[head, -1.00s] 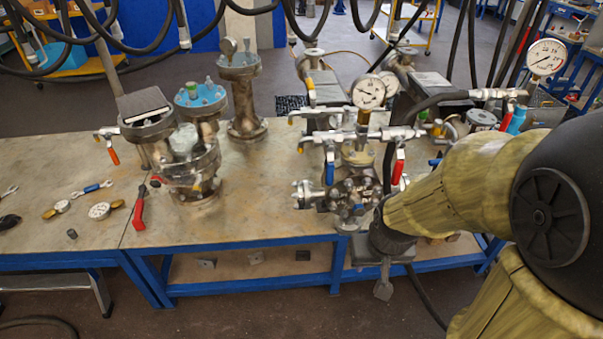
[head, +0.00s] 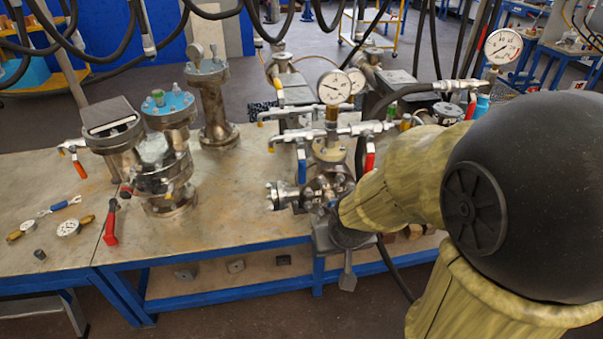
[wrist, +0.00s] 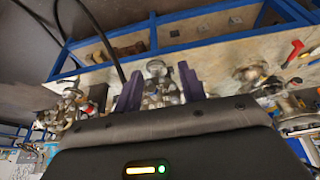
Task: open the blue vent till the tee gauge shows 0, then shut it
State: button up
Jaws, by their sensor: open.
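A blue lever (head: 302,165) hangs down from the left of a valve tee on the flanged vessel (head: 328,185); a red lever (head: 370,160) hangs on its right. A round white gauge (head: 335,87) stands on this tee. Another gauge (head: 503,46) stands on a hose tee at right, with a blue part (head: 482,106) below it. I cannot tell which gauge the task means, and the needles are too small to read. My gripper (wrist: 160,72) is open and empty in the wrist view, its purple fingers either side of metal fittings. In the head view my arm covers the vessel's lower right.
Flanged vessels with a blue-topped one (head: 168,105) stand on the left of the bench (head: 235,210). A red-handled tool (head: 111,222), small gauges (head: 68,228) and a wrench (head: 60,205) lie at left. Black hoses hang overhead. Bare bench top lies between the vessel groups.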

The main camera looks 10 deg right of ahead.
aim_at(304, 170)
jog(key=w+d+r+n+t+y+b, duration=0.1)
jog(key=w+t+b, duration=0.8)
jog(key=b, duration=1)
jog(key=n+t+y, duration=0.1)
jog(key=t+y, duration=0.1)
jog(key=t, duration=0.2)
jog(key=shift+w+d+r+y, duration=0.15)
jog(key=shift+w+d+y, duration=0.1)
jog(key=shift+y, duration=0.15)
jog(key=w+a+p, duration=0.1)
jog(key=w+p, duration=0.1)
jog(key=w, duration=0.3)
jog(key=w+a+p, duration=0.1)
jog(key=w+p, duration=0.1)
jog(key=w, duration=0.4)
jog(key=w+a+p, duration=0.1)
jog(key=w+p, duration=0.1)
jog(key=w, duration=0.4)
jog(key=shift+a+p, duration=0.2)
jog(key=shift+p, duration=0.15)
